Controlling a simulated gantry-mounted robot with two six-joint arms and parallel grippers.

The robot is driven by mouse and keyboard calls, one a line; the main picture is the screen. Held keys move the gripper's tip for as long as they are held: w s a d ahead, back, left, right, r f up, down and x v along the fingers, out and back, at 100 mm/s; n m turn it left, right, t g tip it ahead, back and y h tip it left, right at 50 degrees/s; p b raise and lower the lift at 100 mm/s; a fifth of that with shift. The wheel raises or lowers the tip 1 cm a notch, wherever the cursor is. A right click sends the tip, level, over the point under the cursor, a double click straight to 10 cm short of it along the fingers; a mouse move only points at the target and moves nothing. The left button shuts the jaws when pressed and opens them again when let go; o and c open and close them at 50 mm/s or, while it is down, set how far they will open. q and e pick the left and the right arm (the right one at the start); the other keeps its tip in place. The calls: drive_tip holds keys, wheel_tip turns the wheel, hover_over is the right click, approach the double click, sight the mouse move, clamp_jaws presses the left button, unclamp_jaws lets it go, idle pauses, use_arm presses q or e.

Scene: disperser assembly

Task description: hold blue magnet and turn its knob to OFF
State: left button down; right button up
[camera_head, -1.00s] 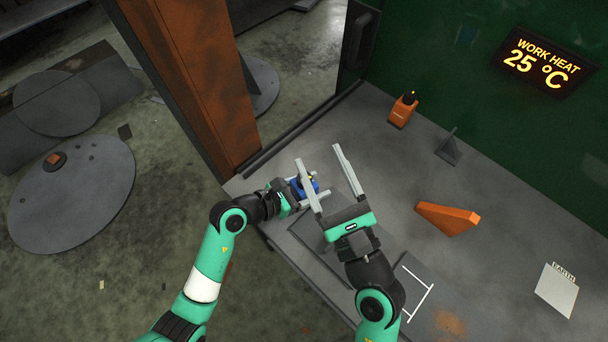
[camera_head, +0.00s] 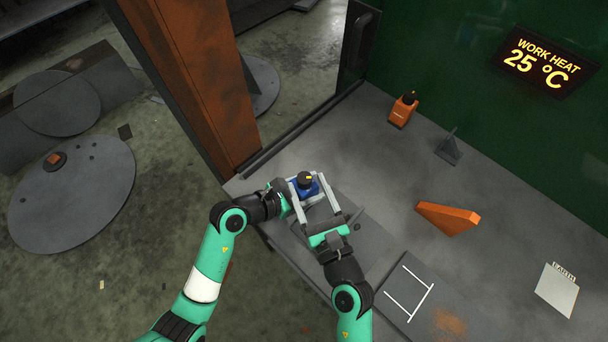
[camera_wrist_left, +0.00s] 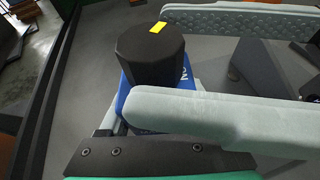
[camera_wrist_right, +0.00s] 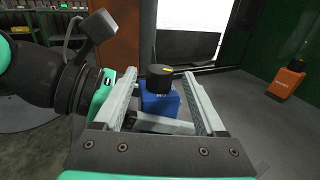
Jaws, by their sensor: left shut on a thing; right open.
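The blue magnet (camera_head: 304,189) stands near the left edge of the bench with a black knob (camera_head: 304,179) on top. The knob bears a yellow mark, clear in the left wrist view (camera_wrist_left: 152,60), where the letters "ON" show on the blue body beside it. My left gripper (camera_head: 298,200) is shut on the magnet from the left. My right gripper (camera_head: 308,188) is open, its two fingers reaching to either side of the knob. In the right wrist view the knob (camera_wrist_right: 160,77) sits between the fingertips, a little beyond them; I cannot tell whether they touch it.
An orange block with a black knob (camera_head: 402,112) stands farther back. An orange wedge (camera_head: 447,218) and a small grey stand (camera_head: 448,148) are on the right. A white "EARTH" plate (camera_head: 557,289) lies at far right.

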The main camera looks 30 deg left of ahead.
sight(308, 186)
drive_tip(key=shift+x, duration=1.6)
clamp_jaws()
